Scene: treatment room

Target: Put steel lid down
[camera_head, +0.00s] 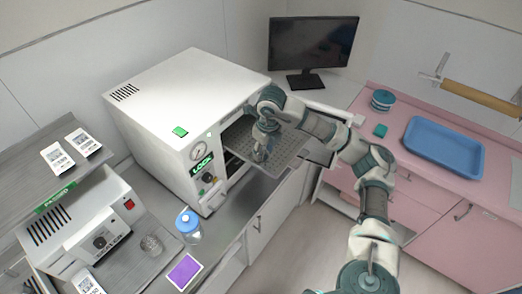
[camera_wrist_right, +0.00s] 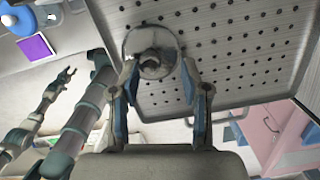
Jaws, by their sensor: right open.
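The steel lid (camera_wrist_right: 152,62) is a small, round, shiny piece on the perforated steel tray (camera_wrist_right: 235,50) in the wrist view. My right gripper (camera_wrist_right: 157,75) is open, with its two fingers on either side of the lid. Whether the fingers touch it is unclear. In the head view, my right gripper (camera_head: 262,152) is low over the tray (camera_head: 285,157), which extends from the open front of the white sterilizer (camera_head: 185,100); the gripper mostly hides the lid there. My left gripper (camera_wrist_right: 60,84) shows small at the left of the wrist view, open and empty.
The sterilizer's chamber edge is close to my right gripper. A blue tray (camera_head: 444,147) sits on the pink counter (camera_head: 398,155).

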